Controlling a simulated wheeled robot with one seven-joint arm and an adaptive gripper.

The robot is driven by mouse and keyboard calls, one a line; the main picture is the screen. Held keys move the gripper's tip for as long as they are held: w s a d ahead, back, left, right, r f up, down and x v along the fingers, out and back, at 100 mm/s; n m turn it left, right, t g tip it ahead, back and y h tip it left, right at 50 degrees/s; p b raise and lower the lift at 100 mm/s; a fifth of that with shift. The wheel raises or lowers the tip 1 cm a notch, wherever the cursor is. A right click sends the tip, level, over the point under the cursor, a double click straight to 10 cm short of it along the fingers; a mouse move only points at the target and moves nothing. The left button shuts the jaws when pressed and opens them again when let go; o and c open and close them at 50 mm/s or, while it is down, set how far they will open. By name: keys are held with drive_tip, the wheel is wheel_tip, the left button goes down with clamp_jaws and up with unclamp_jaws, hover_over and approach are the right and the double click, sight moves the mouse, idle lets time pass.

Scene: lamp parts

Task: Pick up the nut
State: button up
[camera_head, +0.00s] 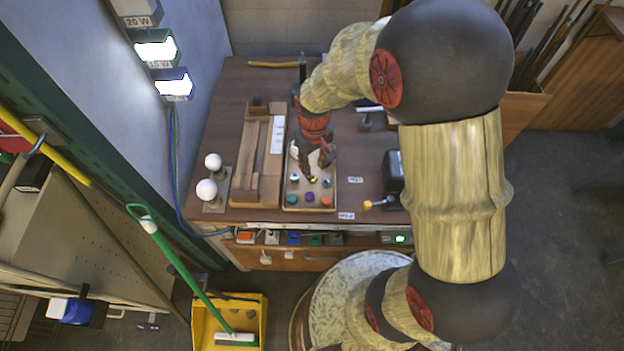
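My gripper (314,170) points down over a shallow tan tray (290,207) on the wooden workbench. Two dark fingers show apart, with a gap between them. A small yellow, brass-coloured piece (313,179), which looks like the nut, lies in the tray right at the fingertips. It is too small to tell whether the fingers touch it. Other small pieces in the tray are a purple one (309,197), a teal one (292,199), an orange one (326,201) and a blue one (327,183). My gripper and arm hide the tray's back part.
A wooden slotted holder (246,165) and two white bulbs (207,189) stand left of the tray. A black box (394,172) and a yellow-tipped tool (374,204) are to its right. White labels lie on the workbench (225,100). A yellow bin (205,328) stands on the floor.

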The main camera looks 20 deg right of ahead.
sight(313, 176)
wheel_tip(313, 176, down, 6)
drive_tip(key=shift+s+a+r+b, duration=0.1)
drive_tip(key=shift+r+b, duration=0.05)
drive_tip(key=shift+b, duration=0.95)
drive_tip(key=shift+r, duration=0.1)
drive_tip(key=c, duration=0.3)
drive_tip(key=c, duration=0.4)
drive_tip(key=shift+c, duration=0.4)
